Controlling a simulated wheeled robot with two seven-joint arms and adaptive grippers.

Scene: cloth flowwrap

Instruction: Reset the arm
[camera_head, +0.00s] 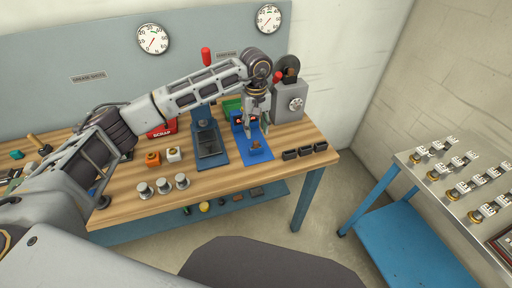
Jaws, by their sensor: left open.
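My left arm reaches in from the left across the wooden workbench (230,178). It bends down at the wrist near the right side of the bench. My left gripper (254,130) points downward, open, with its fingers apart. A small brownish-orange piece (255,146) shows on blue just below the fingers. I cannot tell whether the fingers touch it. My right gripper is not in view.
A blue fixture (210,145) stands left of the gripper. A grey machine with a dial (290,103) stands close on the right. A metal side table (440,190) stands right.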

